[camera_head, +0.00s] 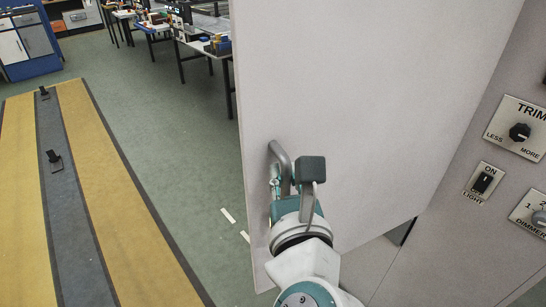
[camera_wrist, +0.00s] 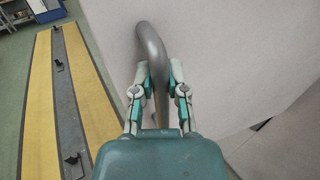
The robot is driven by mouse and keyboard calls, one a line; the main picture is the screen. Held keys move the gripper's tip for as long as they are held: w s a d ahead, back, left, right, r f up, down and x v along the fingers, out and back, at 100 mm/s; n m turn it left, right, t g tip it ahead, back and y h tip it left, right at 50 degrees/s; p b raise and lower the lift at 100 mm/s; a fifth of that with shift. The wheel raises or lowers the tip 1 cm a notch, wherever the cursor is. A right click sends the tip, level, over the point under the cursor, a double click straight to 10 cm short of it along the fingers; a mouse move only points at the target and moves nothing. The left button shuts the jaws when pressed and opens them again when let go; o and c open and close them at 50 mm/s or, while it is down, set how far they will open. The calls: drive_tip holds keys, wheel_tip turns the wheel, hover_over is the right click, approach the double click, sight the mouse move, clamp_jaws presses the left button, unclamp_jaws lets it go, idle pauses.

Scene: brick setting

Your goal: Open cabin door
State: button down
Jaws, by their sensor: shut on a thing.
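The cabin door (camera_head: 345,90) is a large, plain, light grey panel in the middle of the head view. Its left edge stands free above the green floor. A grey curved bar handle (camera_head: 279,151) is near the door's lower left edge. In the wrist view the handle (camera_wrist: 152,45) bends down between my two fingers. My gripper (camera_wrist: 158,72) is shut on the handle, one finger on each side. In the head view my gripper (camera_head: 280,180) is partly hidden by my own wrist.
A wall panel at the right carries a trim knob (camera_head: 519,132), a light switch (camera_head: 483,182) and a dimmer (camera_head: 540,217). A dark gap (camera_head: 402,231) shows below the door. At left are a yellow-and-grey floor strip (camera_head: 60,180), open floor and cluttered tables (camera_head: 205,45).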

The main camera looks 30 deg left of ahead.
drive_tip(key=shift+s+d+r, duration=0.1)
drive_tip(key=shift+s+d, duration=0.4)
drive_tip(key=shift+d, duration=0.3)
drive_tip(key=c, duration=0.6)
unclamp_jaws()
drive_tip(key=shift+c, duration=0.2)
drive_tip(key=shift+a, duration=0.1)
approach(285, 96)
drive_tip(key=x, duration=0.4)
drive_tip(key=shift+w, duration=0.15)
